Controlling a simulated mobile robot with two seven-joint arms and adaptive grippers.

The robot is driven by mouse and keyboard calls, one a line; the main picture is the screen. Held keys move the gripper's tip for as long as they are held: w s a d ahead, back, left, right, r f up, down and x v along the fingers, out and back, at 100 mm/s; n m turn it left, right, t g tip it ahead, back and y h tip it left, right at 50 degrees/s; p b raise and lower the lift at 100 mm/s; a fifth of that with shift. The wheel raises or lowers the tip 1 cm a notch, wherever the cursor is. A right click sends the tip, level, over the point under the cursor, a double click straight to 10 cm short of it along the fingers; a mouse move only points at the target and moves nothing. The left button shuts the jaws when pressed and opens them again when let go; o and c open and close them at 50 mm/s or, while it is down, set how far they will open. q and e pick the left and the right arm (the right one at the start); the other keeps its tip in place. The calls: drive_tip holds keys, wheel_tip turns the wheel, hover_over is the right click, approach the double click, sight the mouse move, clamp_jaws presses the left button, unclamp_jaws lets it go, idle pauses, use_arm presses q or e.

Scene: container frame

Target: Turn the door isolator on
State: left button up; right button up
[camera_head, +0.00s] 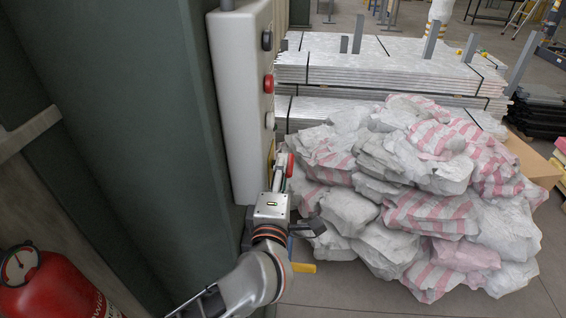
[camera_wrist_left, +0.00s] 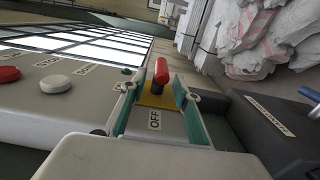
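The door isolator is a red-tipped switch handle (camera_wrist_left: 162,70) on a yellow plate (camera_wrist_left: 157,98), with an OFF label (camera_wrist_left: 155,120) on the near side of it in the left wrist view. In the head view the red handle (camera_head: 290,165) shows at the lower edge of the pale control box (camera_head: 238,100). My left gripper (camera_wrist_left: 158,92) is open, with its teal finger pads on either side of the plate and handle. It also shows at the box in the head view (camera_head: 281,176). Whether it touches the handle I cannot tell. My right gripper is out of view.
The box carries a black button (camera_head: 267,40), a red button (camera_head: 268,83) and a white button (camera_head: 269,120). A dark unit with a blue handle (camera_wrist_left: 310,94) is beside it. A pile of bags (camera_head: 410,190) lies right. A red extinguisher (camera_head: 55,290) is lower left.

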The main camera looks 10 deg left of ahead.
use_arm(q)
drive_tip(key=shift+w, duration=1.35)
clamp_jaws()
